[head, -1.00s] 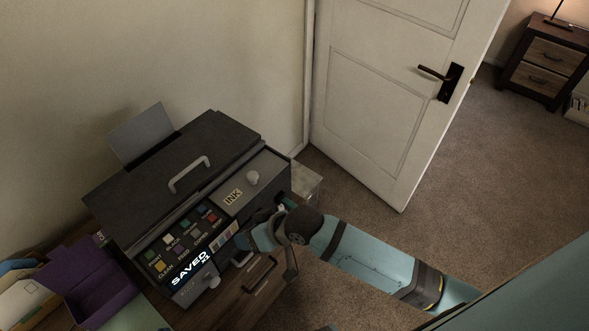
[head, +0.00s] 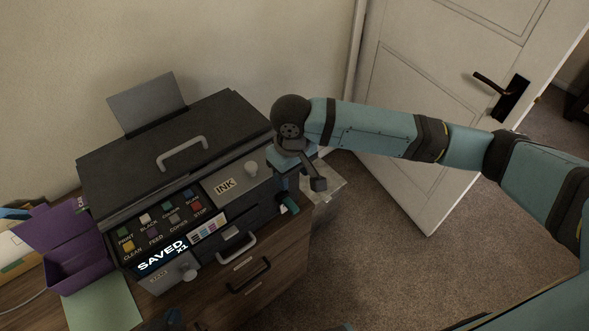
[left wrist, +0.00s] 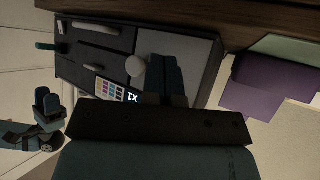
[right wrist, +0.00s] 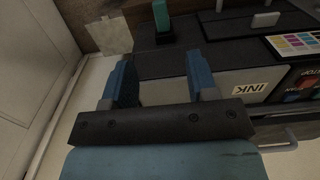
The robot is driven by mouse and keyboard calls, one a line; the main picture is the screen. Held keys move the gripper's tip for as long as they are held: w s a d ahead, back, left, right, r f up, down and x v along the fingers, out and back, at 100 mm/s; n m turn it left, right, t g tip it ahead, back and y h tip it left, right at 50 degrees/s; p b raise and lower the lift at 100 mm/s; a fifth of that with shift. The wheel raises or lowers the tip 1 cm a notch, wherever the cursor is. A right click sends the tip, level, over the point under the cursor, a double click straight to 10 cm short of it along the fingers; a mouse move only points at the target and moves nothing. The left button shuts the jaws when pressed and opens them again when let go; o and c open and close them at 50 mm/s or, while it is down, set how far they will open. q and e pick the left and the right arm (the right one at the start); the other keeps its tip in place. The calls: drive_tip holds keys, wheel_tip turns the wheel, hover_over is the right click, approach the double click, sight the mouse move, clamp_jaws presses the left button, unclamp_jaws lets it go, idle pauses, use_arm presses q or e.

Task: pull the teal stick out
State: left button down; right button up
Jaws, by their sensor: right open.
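The teal stick (head: 290,204) juts from the right end of the dark printer's front (head: 245,212). It also shows in the left wrist view (left wrist: 45,46) and, upright in the picture, in the right wrist view (right wrist: 162,18). My right gripper (head: 300,172) is above the printer's right end, close to the stick in the picture but apart from it. Its fingers are spread and empty in the right wrist view (right wrist: 160,70). My left gripper (head: 172,318) barely shows at the bottom edge. In the left wrist view its fingers (left wrist: 165,62) are together, with nothing seen between them.
A purple box (head: 75,262) and green sheet (head: 103,303) lie left. A white door (head: 430,120) stands behind my right arm. Carpet is clear at right.

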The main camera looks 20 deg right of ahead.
sight(293, 206)
wheel_tip(293, 206, down, 13)
drive_tip(key=shift+r+b, duration=0.1)
drive_tip(key=shift+b, duration=0.55)
clamp_jaws()
